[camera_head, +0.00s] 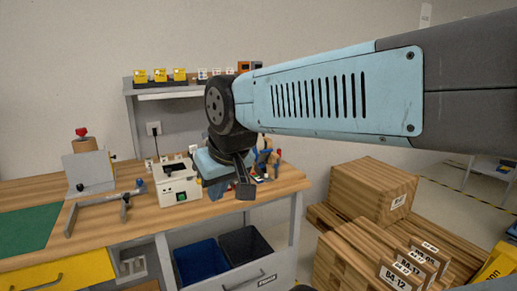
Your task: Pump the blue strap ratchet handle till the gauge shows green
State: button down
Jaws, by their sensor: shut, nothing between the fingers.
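My gripper (245,190) hangs at the end of my arm above the right part of the wooden bench, pointing down. Its fingers are shut with nothing held. I cannot make out a blue strap ratchet handle or its gauge in this view. Some small blue and orange tools (266,160) stand on the bench just behind my gripper, partly hidden by it; I cannot tell what they are. My arm crosses the upper right of the view and hides part of the wall.
The wooden bench (285,182) carries a white box with a small green patch (179,184), a grey stand (92,173) and a green mat (28,228). Blue (201,262) and dark (244,246) bins sit below. Wooden crates (372,188) fill the floor at right.

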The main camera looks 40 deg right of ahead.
aim_at(265, 157)
jog(key=k, duration=0.7)
jog(key=z, duration=0.4)
jog(key=i, duration=0.65)
jog(key=z, duration=0.5)
jog(key=i, duration=0.75)
jog(key=u, duration=0.55)
